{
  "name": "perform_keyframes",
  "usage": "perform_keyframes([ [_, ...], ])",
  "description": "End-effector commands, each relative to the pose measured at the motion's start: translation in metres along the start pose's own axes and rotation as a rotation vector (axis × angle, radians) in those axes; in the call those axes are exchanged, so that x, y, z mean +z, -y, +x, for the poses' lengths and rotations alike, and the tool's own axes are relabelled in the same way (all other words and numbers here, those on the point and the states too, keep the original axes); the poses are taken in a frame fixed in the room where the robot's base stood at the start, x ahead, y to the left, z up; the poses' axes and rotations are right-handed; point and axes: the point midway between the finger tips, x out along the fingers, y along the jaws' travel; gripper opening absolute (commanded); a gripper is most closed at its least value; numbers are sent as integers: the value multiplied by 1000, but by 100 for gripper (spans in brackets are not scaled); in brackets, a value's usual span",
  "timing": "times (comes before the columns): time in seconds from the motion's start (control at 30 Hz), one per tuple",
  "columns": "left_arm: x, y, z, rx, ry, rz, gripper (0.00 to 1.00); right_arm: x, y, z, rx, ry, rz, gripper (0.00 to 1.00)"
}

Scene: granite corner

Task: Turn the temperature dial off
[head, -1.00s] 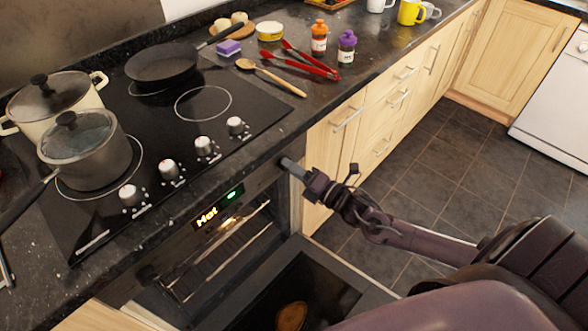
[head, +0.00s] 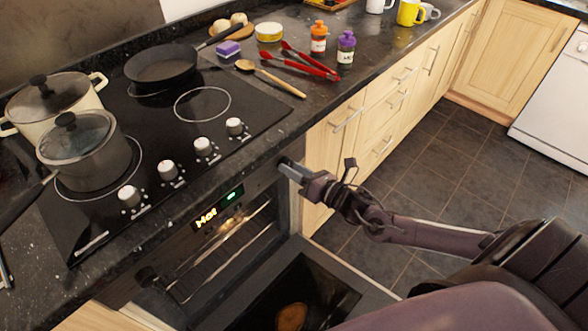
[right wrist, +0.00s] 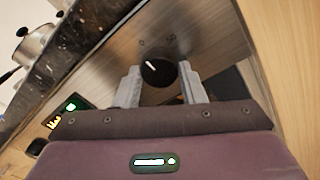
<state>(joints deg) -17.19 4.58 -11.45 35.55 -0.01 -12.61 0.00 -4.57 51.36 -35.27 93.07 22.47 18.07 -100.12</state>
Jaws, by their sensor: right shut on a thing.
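The temperature dial (right wrist: 158,72) is a round black knob with a white pointer line, on the oven's front panel (right wrist: 100,88). In the right wrist view it sits between the two grey fingers of my right gripper (right wrist: 159,80), which is shut on it. The pointer slants up and to the left, toward small printed marks above the dial. In the head view my right gripper (head: 292,168) reaches the right end of the oven panel and hides the dial. My left gripper is not in view.
The oven door (head: 258,280) hangs open below the panel, with a round brown item (head: 291,316) showing there. Above are the hob knobs (head: 168,170), a saucepan (head: 85,158), a pot (head: 55,100) and a frying pan (head: 160,66). The floor (head: 440,165) at right is clear.

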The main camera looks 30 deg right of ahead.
Motion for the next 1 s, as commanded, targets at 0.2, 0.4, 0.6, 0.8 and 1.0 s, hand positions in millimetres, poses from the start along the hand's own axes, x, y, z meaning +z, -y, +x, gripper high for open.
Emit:
perform_keyframes([
  [0.2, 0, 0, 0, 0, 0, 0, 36, -2, 0, -1, -1, -6, -7, 14],
  [0.4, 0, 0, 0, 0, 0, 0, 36, -3, 0, -1, -1, -6, -6, 14],
  [0.6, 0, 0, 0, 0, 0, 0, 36, -2, 0, 0, -1, -4, -6, 58],
  [0.8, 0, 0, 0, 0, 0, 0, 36, -1, 0, 0, -1, -2, -6, 58],
  [1.0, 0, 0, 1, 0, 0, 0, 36, -2, 1, -15, -2, -6, -7, 58],
])
